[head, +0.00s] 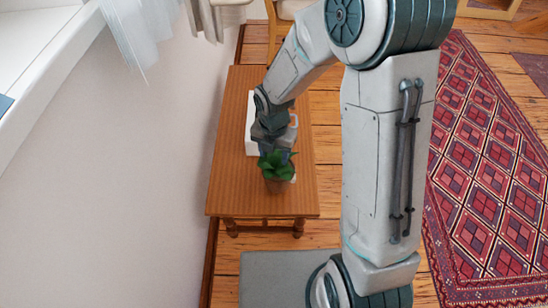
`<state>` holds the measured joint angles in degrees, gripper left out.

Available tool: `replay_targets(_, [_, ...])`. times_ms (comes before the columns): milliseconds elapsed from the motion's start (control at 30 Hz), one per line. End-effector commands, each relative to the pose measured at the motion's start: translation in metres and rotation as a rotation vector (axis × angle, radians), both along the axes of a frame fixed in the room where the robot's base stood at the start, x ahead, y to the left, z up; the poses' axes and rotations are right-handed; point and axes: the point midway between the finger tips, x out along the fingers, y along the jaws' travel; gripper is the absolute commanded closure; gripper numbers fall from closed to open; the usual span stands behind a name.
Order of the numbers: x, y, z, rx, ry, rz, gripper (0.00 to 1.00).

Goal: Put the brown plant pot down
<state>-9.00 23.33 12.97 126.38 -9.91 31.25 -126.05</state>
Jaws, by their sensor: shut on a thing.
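The brown plant pot (276,185) with a green leafy plant (276,164) is in the middle of the head view, over the near part of a wooden table (232,194). My gripper (276,150) is at the plant from behind, shut on the potted plant. The leaves and my wrist hide the fingertips and the exact place of the grip. I cannot tell whether the pot's base touches the tabletop or hangs just above it.
A white box-like object (251,125) lies on the table behind my wrist, partly hidden. The table's near end is bare. A wall (150,170) runs along the left. A grey mat (280,275) and a red patterned rug (485,180) lie on the floor.

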Motion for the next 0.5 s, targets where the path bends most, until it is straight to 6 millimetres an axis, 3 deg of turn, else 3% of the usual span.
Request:
replay_targets(67, [0.0000,0.0008,-0.0128,0.000,-0.001,0.002,1.00])
replay_targets(467, [0.0002,0.0003,-0.0157,0.000,-0.001,0.001,1.00])
replay_targets(500, [-0.0002,0.0001,-0.0154,0.000,0.000,0.001,0.39])
